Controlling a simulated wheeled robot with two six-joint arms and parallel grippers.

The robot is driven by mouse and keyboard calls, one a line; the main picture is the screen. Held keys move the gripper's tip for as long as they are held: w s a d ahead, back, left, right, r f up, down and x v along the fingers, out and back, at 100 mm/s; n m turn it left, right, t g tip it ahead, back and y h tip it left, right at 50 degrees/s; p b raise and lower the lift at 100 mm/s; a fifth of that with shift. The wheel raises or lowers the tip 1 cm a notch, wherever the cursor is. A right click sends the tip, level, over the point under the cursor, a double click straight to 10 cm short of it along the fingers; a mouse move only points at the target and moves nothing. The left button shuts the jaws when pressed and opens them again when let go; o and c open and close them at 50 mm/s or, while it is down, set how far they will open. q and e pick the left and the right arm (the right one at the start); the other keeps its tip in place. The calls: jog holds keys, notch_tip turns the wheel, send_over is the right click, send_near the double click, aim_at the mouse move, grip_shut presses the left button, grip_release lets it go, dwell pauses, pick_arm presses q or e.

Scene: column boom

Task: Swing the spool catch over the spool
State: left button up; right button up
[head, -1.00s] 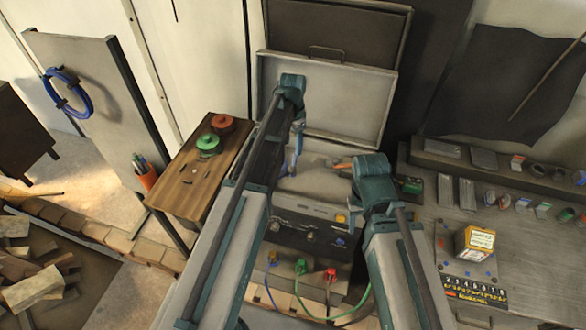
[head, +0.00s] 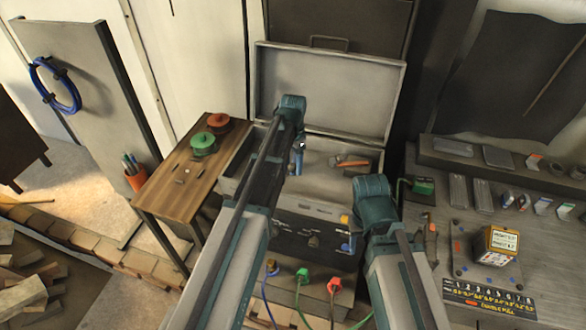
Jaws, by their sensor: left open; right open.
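A green spool (head: 203,144) and a red spool (head: 218,122) stand on the wooden table (head: 178,207) at the left. Small pieces (head: 187,171) lie or are fixed on the table in front of them. I cannot make out which, if any, is the spool catch. My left gripper (head: 300,148) shows only in a small part below its teal arm joint, over the open case, right of the spools and apart from them. My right arm ends in view at a teal joint (head: 375,203) in front of the case. Its gripper is hidden behind it.
An open grey case (head: 325,95) stands behind my arms, with knobs on its front and cables below. A workbench (head: 415,205) at the right holds a small yellow-labelled box (head: 496,245) and several parts. A pen cup (head: 135,178) hangs beside the wooden table.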

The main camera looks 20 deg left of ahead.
pick_arm(q)
jog(key=shift+c, duration=0.2)
grip_shut()
jog(key=shift+d, duration=0.1)
jog(key=shift+w+d+n, duration=0.6)
jog(key=shift+w+n, duration=0.1)
jog(key=shift+n, duration=1.95)
jog(key=shift+w+d+n, duration=0.55)
jog(key=shift+w+n, duration=0.2)
jog(key=shift+n, duration=1.85)
jog(key=shift+w+d+n, duration=0.6)
jog(key=shift+w+n, duration=0.1)
jog(key=shift+n, duration=1.95)
